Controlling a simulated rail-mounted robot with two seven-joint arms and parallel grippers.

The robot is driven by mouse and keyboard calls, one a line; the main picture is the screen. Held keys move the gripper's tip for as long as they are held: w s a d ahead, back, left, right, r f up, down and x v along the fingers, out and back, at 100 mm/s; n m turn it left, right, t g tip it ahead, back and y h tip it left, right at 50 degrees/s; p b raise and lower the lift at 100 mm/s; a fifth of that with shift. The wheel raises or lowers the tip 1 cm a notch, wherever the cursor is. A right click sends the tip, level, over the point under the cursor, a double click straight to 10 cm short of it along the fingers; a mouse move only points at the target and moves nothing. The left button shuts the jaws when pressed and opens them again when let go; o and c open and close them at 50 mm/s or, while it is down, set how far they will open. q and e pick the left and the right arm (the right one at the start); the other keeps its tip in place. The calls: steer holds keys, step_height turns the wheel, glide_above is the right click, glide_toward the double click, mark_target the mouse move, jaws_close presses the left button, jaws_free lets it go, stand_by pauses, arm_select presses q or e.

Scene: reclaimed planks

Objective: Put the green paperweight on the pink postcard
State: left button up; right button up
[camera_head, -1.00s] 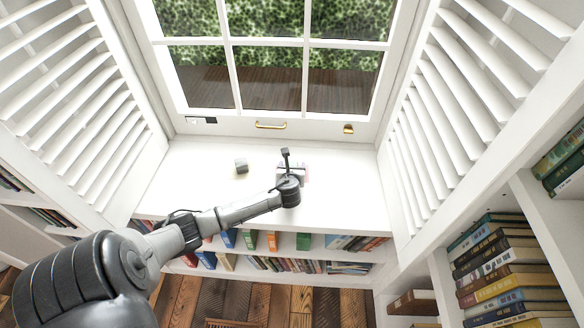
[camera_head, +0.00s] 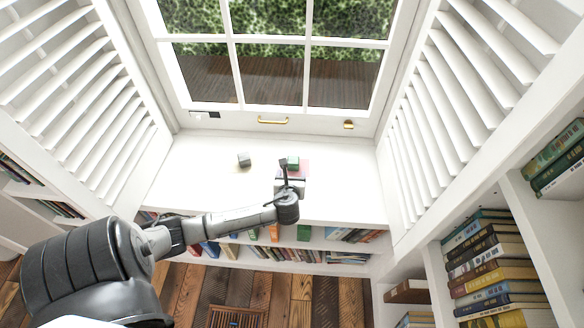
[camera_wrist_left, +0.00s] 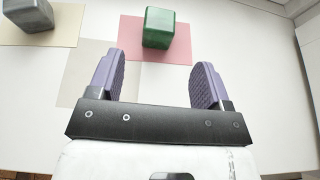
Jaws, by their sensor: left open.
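The green paperweight (camera_head: 293,162) is a small block on the white window-seat top. In the left wrist view the green paperweight (camera_wrist_left: 158,28) rests upright on the pink postcard (camera_wrist_left: 130,45), inside its edges. The pink postcard (camera_head: 305,165) also shows in the head view, partly covered by the block and my arm. My left gripper (camera_head: 290,178) is in front of the paperweight, on the near side. In the left wrist view my left gripper (camera_wrist_left: 160,63) is open, its purple pads apart and empty, with a gap to the block. My right gripper is out of view.
A grey block (camera_head: 243,160) stands to the left on a tan card (camera_wrist_left: 63,32). A pale beige card (camera_wrist_left: 82,80) lies between the tan card and the pink postcard. The window with its brass handle (camera_head: 272,121) is behind; slatted shutters flank both sides. Bookshelves lie below.

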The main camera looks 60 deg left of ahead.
arm_select(q)
steer(key=shift+s+d+r, duration=0.15)
steer(key=shift+s+d, duration=0.1)
steer(key=shift+d, duration=0.1)
steer(key=s+d+f+n+h, duration=0.1)
steer(key=s+d+n, duration=0.1)
steer(key=s+d+n+g+h, duration=0.1)
steer(key=s+d+n, duration=0.1)
steer(key=d, duration=0.1)
steer(key=s+d+f+n+h, duration=0.1)
steer(key=s+d+n, duration=0.1)
steer(key=d, duration=0.1)
steer(key=shift+d+f+g, duration=0.25)
steer(key=shift+f+g, duration=0.05)
steer(key=s+d+r+n+g+h, duration=0.2)
steer(key=s+d+r+n+h, duration=0.2)
steer(key=s+d+n+h, duration=0.4)
steer(key=s+d+n, duration=0.7)
steer(key=d+n, duration=0.2)
steer(key=d, duration=0.1)
steer(key=shift+s+g, duration=0.2)
steer(key=shift+g, duration=0.1)
step_height(320, 180, up, 15)
steer(key=p, duration=1.5)
